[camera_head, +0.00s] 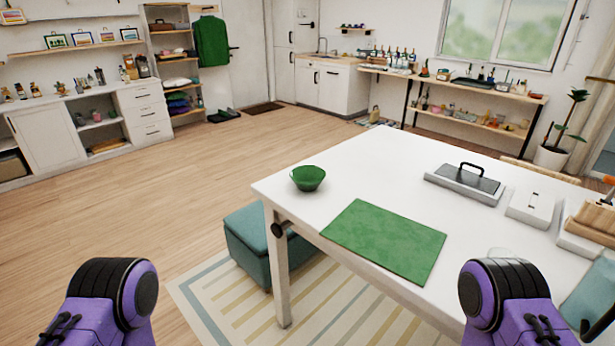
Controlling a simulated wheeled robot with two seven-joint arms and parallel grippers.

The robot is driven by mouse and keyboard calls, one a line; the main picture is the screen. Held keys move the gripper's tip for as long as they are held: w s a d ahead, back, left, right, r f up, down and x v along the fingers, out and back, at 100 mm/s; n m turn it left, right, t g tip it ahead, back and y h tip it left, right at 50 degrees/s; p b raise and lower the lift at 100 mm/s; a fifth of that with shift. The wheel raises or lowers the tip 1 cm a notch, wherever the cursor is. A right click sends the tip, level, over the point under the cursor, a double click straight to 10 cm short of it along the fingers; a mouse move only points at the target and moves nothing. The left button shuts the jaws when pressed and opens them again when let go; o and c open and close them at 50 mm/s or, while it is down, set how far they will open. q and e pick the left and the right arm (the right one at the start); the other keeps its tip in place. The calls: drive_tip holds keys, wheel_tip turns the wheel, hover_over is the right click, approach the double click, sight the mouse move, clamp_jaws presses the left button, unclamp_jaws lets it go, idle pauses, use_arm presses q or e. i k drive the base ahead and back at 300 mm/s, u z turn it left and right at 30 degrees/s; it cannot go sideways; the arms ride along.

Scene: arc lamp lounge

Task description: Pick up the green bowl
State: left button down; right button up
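The green bowl (308,178) stands upright near the left corner of the white table (350,180). It looks empty. A flat green mat (385,240) lies on the table in front of and to the right of the bowl, apart from it. Purple and black parts of my two arms show at the bottom left and bottom right, well short of the bowl. Neither gripper is in view, and nothing touches the bowl.
A grey tray with a black handle (466,184), a white box (531,207) and a wooden item (592,222) stand on the table's right side. A teal ottoman (250,245) is beside the table's left leg. The tabletop around the bowl is clear.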

sight(306, 178)
drive_tip(key=u, duration=1.5)
drive_tip(key=i, duration=1.7)
drive_tip(key=z, duration=1.45)
